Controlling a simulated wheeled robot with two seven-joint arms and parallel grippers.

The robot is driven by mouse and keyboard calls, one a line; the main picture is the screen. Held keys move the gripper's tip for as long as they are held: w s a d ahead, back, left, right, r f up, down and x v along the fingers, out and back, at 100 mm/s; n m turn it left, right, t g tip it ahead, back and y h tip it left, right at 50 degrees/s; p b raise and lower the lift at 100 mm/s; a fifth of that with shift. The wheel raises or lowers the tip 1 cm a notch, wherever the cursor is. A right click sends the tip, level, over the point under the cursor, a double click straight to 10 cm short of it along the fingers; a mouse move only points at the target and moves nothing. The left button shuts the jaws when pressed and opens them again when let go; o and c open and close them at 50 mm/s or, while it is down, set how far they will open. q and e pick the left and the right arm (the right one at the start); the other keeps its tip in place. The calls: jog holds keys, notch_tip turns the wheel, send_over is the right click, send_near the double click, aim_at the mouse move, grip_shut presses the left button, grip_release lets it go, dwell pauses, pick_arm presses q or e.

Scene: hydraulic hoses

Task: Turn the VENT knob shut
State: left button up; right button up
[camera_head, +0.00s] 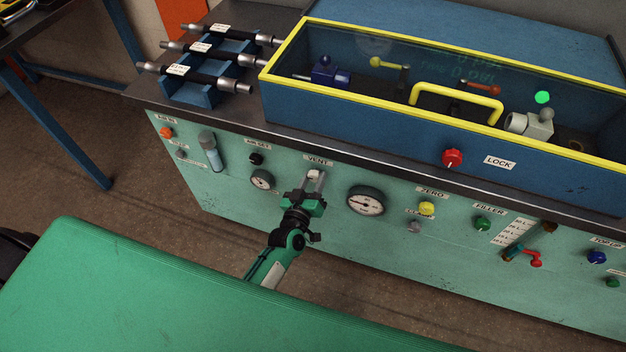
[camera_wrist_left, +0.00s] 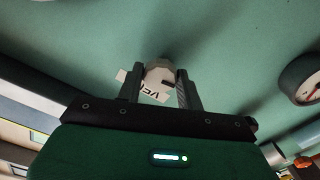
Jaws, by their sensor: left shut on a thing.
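The VENT knob (camera_wrist_left: 160,76) is a pale, light-grey knob on the green front panel, just below the VENT label (camera_head: 317,160). In the head view the knob (camera_head: 314,174) shows between the fingertips. My left gripper (camera_head: 314,180) reaches up to the panel and is shut on the knob, one finger on each side. In the left wrist view my left gripper (camera_wrist_left: 160,88) has the knob between its fingers, with part of the white label behind it. The knob's turned position is hard to read. My right gripper is not in view.
A pressure gauge (camera_head: 366,201) sits right of the knob, and a smaller gauge (camera_head: 262,180) and black AIR SET knob (camera_head: 256,159) sit left. A yellow ZERO knob (camera_head: 427,209) is further right. The dark worktop edge (camera_head: 345,155) runs above, under a blue yellow-rimmed box (camera_head: 350,118).

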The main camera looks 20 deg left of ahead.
pick_arm(q)
jog(key=n, duration=0.2)
jog(key=shift+n, duration=0.8)
jog(key=n, duration=0.2)
jog(key=shift+n, duration=0.4)
jog(key=n+b, duration=0.1)
jog(key=n, duration=0.1)
jog(key=shift+n, duration=1.3)
jog(key=n+b, duration=0.1)
jog(key=n, duration=0.2)
jog(key=shift+f, duration=0.1)
jog(key=shift+n+b, duration=0.45)
jog(key=shift+n, duration=0.65)
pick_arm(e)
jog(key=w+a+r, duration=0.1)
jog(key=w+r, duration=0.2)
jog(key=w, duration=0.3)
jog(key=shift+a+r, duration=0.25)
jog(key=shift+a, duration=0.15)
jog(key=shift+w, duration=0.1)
